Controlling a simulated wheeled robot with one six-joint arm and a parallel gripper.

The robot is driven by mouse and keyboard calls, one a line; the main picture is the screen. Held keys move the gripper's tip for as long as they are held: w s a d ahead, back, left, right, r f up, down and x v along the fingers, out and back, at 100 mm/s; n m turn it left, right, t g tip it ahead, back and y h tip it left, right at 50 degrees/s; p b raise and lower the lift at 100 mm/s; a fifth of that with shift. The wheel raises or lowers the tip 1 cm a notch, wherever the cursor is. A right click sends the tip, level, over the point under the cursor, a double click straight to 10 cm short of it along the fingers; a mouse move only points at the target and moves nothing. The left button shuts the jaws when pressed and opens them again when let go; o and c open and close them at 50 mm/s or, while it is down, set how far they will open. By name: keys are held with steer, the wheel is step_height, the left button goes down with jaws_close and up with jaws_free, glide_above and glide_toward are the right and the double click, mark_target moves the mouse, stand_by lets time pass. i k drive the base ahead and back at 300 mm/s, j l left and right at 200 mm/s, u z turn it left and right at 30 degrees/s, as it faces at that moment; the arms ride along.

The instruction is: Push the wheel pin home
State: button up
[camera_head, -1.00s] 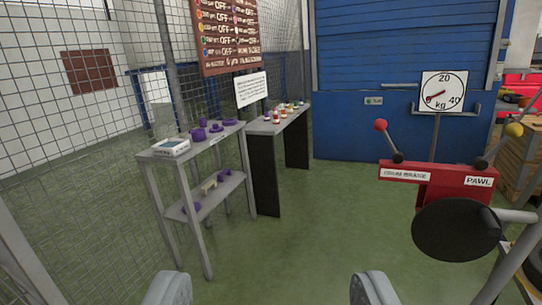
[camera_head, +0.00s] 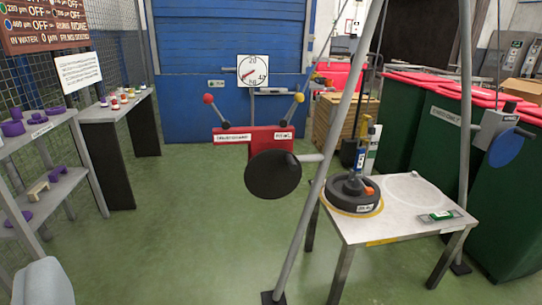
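A dark round wheel (camera_head: 352,196) lies on a light metal table (camera_head: 400,226) at the right, with a small orange piece (camera_head: 373,190) on it. A blue and yellow upright item (camera_head: 362,150) stands at its far side. Which part is the wheel pin is too small to tell. One grey finger of my gripper (camera_head: 42,283) shows at the lower left corner, well away from the table and touching nothing visible. The other finger is out of view, so the gap between them cannot be seen.
A red lever unit (camera_head: 253,135) with a black disc (camera_head: 273,175) stands mid-view. A grey slanting post (camera_head: 318,185) rises before the table. Green bins (camera_head: 430,135) and a blue disc (camera_head: 506,147) are at right. Shelves (camera_head: 60,185) stand left. Green floor between is clear.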

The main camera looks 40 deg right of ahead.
mark_target(368, 191)
steer(key=z, duration=1.75)
